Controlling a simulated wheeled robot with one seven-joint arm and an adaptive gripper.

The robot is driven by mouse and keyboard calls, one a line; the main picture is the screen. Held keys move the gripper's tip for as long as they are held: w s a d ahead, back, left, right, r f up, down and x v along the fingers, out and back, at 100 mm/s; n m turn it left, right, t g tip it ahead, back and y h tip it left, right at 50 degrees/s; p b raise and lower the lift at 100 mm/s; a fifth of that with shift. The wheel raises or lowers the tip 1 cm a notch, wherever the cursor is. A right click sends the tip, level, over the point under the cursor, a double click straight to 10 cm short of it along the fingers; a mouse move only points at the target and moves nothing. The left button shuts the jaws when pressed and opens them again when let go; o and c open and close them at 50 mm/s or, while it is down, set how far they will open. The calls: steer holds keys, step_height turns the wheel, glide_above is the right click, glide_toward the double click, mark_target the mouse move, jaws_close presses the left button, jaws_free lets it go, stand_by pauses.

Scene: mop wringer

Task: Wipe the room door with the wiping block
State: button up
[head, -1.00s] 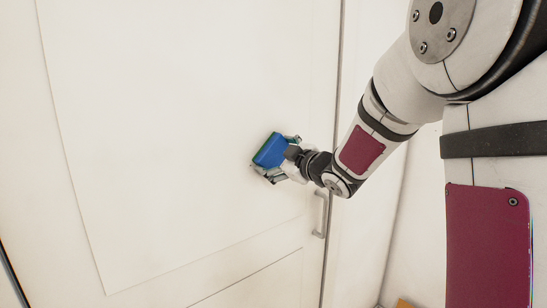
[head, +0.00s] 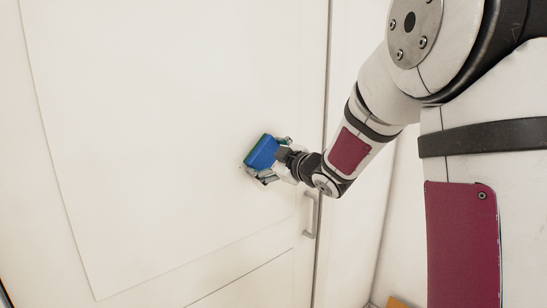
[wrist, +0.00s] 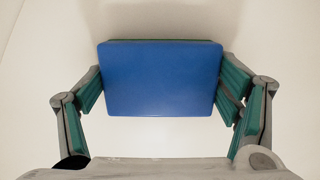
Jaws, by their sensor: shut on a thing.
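The room door (head: 160,110) is a white panelled door that fills the left and middle of the head view. The wiping block (head: 263,151) is blue with a green far side. My gripper (head: 266,160) is shut on the block and holds it at the door's panel, left of and above the handle. In the wrist view the blue face of the block (wrist: 161,78) is between the two fingers of my gripper (wrist: 160,88), with the white surface behind it. The block's far side is hidden, so I cannot tell whether it touches the door.
A metal door handle (head: 311,214) stands out near the door's right edge, below and right of my gripper. A white wall (head: 352,240) lies to the right of the door. An orange-brown object (head: 397,303) shows at the bottom edge.

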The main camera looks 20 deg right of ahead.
mark_target(253, 161)
steer(key=shift+s+a+b, duration=0.15)
steer(key=shift+s+a, duration=0.1)
steer(key=shift+a, duration=0.5)
steer(key=shift+s+a+b, duration=0.1)
steer(key=shift+s+a, duration=0.2)
steer(key=shift+a, duration=0.5)
steer(key=shift+s+a+b, duration=0.15)
steer(key=shift+s+a, duration=0.1)
steer(key=shift+a, duration=0.5)
steer(key=shift+s+a+b, duration=0.2)
steer(key=shift+a+b, duration=0.1)
steer(key=shift+a, duration=0.55)
steer(key=shift+s+a+b, duration=0.2)
steer(key=shift+a+b, duration=0.05)
steer(key=shift+a, duration=0.6)
steer(key=shift+d+f+p+v, duration=0.15)
steer(key=shift+p+v, duration=0.15)
steer(key=shift+v, duration=0.7)
steer(key=shift+d+f+p+v, duration=0.1)
steer(key=shift+p+v, duration=0.25)
steer(key=shift+v, duration=0.65)
steer(key=shift+d+f+p+v, duration=0.15)
steer(key=shift+p+v, duration=0.15)
steer(key=shift+v, duration=0.7)
steer(key=p+v, duration=0.1)
steer(key=v, duration=0.2)
steer(key=shift+w+d+f, duration=0.1)
steer(key=shift+d, duration=0.05)
